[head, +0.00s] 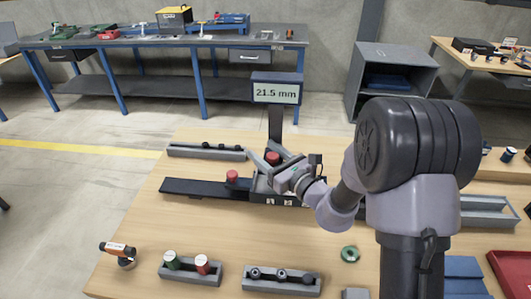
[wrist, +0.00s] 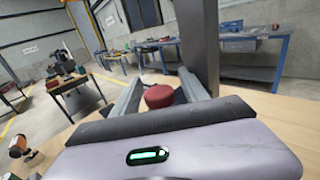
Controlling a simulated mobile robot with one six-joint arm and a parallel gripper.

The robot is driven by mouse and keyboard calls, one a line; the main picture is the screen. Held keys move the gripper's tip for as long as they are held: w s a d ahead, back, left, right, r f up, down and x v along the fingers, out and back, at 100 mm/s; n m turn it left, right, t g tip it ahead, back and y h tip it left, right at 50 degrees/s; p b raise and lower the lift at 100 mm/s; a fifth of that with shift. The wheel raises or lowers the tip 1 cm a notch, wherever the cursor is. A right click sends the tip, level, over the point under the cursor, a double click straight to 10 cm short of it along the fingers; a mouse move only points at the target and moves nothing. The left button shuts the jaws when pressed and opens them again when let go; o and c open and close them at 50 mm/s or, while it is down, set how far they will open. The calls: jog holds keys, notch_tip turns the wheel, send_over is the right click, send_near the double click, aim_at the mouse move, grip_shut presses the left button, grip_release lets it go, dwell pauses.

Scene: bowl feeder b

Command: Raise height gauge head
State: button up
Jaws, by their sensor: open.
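The height gauge has a display (head: 276,92) reading 21.5 mm on top of a dark upright column (head: 275,122). In the wrist view the column (wrist: 199,45) rises behind the fingers. A red round knob-like part (head: 272,158) sits in front of the column. My gripper (head: 264,156) is open at the column's foot, with one finger on each side of this red part. In the wrist view the red part (wrist: 163,96) lies between the spread fingers (wrist: 160,78), with a gap visible on its left. I cannot tell whether the right finger touches it. The gauge head itself is not clearly distinguishable.
Grey trays (head: 207,152) with small parts lie behind and in front (head: 282,287). An orange-black tool (head: 118,248) stands front left.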

grip_shut()
dwell(1.4)
